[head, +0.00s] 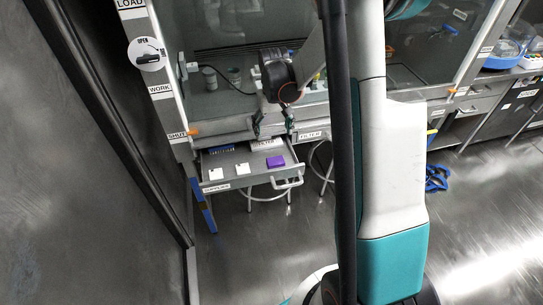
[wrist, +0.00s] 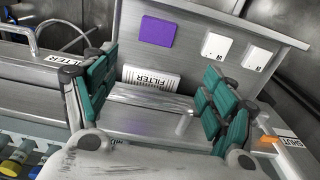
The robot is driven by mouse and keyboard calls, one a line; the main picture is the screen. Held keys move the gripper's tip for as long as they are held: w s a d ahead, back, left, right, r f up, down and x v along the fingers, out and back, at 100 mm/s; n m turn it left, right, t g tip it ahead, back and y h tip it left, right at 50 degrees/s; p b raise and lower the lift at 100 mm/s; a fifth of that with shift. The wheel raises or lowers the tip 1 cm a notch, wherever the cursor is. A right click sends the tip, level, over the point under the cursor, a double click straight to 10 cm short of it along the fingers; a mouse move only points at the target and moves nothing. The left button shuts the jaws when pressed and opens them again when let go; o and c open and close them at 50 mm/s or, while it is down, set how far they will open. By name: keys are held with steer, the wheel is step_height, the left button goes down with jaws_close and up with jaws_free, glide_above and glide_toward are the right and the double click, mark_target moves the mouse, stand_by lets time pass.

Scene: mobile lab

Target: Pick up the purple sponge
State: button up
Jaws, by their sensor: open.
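The purple sponge (head: 275,161) lies flat in the open drawer (head: 241,182), near its right side in the head view. It shows as a purple square in the wrist view (wrist: 156,31), toward the top and left of centre. My gripper (head: 273,128) hangs above the back of the drawer. In the wrist view its two green-padded fingers (wrist: 158,100) are spread wide with nothing between them. The sponge lies beyond the fingertips and apart from them.
Two white blocks (head: 243,168) (head: 215,173) lie beside the sponge. The drawer handle (head: 288,183) juts forward. A glass cabinet (head: 240,60) stands behind; a stool (head: 322,165) is right.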

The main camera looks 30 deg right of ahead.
steer(key=b, duration=0.3)
glide_above(276, 161)
steer(key=w, duration=0.1)
steer(key=f, duration=0.9)
steer(key=shift+w+f, duration=0.2)
steer(key=shift+f, duration=0.15)
steer(key=f+b, duration=0.1)
steer(key=f, duration=0.1)
steer(key=s+f+b, duration=0.1)
steer(key=f, duration=0.1)
steer(key=shift+s+f, duration=0.1)
steer(key=shift+f, duration=0.55)
steer(key=shift+r, duration=0.1)
steer(key=c, duration=0.9)
